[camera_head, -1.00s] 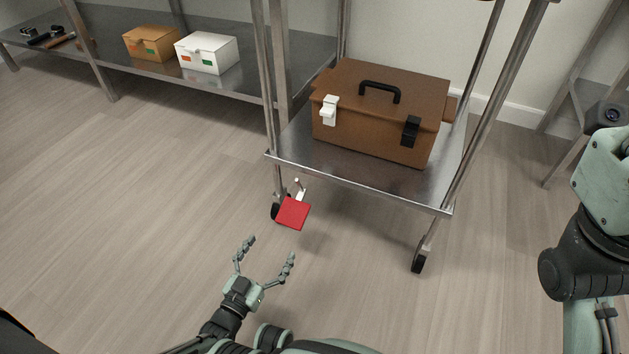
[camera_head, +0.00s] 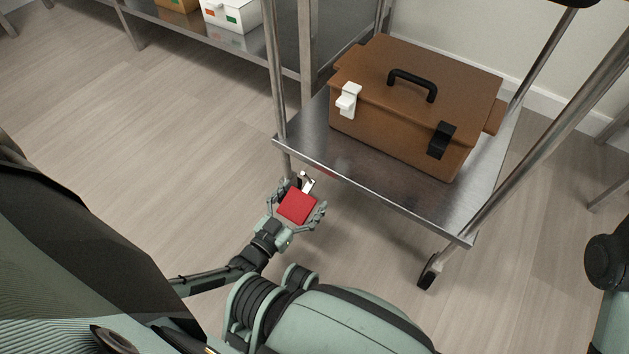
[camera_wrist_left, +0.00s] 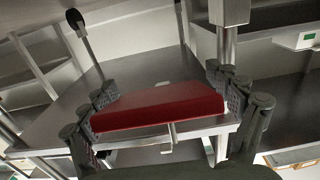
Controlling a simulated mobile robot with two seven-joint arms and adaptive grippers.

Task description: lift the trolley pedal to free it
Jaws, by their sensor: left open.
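The red trolley pedal (camera_head: 297,206) sits at the trolley's front left wheel, on a short pale metal arm. My left gripper (camera_head: 297,200) is open, with its fingers on either side of the pedal. In the left wrist view the pedal (camera_wrist_left: 160,107) lies between the two fingers of the left gripper (camera_wrist_left: 165,100); I cannot tell whether they touch it. The trolley (camera_head: 375,188) has a steel lower shelf and thin upright posts. Its front left wheel is mostly hidden behind the gripper. My right gripper is not in view.
A brown toolbox (camera_head: 415,100) with a black handle stands on the trolley's shelf. A steel rack (camera_head: 250,50) at the back left carries a white box (camera_head: 232,14) and an orange box. The trolley's front right wheel (camera_head: 429,272) is on the floor. The floor to the left is clear.

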